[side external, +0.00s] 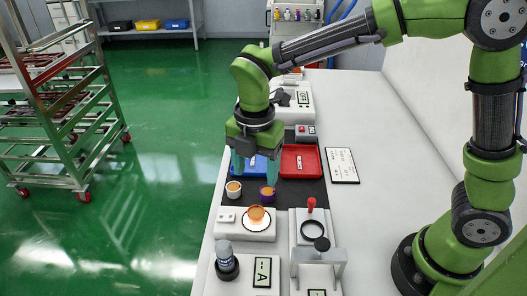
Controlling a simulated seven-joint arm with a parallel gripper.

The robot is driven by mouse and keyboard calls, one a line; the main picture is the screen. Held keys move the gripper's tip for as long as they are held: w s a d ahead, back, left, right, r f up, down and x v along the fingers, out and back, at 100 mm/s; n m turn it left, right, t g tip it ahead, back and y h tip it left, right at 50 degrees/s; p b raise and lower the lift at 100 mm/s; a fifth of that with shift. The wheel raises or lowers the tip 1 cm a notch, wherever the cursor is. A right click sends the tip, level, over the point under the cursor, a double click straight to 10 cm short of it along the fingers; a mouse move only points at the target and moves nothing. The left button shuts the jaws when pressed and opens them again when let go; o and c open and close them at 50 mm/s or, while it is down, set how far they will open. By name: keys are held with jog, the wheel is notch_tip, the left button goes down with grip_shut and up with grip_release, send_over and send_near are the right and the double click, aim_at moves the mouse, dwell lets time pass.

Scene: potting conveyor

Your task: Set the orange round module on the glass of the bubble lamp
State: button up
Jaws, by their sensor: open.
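An orange round module (256,212) sits on the round pale glass (257,226) of a low white unit, which looks like the bubble lamp (235,232). The glass shows as a ring around the module's foot. My gripper (255,175) is beyond the lamp and above the dark mat, pointing down. Its two teal fingers are apart, and I see nothing held between them. The right finger's tip is close to a purple-rimmed round piece with an orange top; I cannot tell if they touch.
A white round piece with an orange top (233,188) and the purple-rimmed one (268,191) stand on the mat. Blue (246,167) and red (317,160) trays lie beyond. A stand with a black ring and red knob (311,204) is right of the lamp. A dark-based bottle (226,262) stands in front.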

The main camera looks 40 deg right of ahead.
jog(key=s+d+r+m+t+y, duration=0.1)
jog(key=s+d+r+m+t, duration=0.2)
jog(key=m, duration=1)
jog(key=s+d+r+m+t+y, duration=0.1)
jog(key=s+d+r+m+t, duration=0.3)
jog(key=s+d+m, duration=0.4)
jog(key=d+r+m, duration=0.1)
jog(key=d+m, duration=0.2)
jog(key=m, duration=0.2)
jog(key=shift+s+d+m, duration=0.3)
jog(key=shift+s+d, duration=0.05)
jog(key=shift+d, duration=0.05)
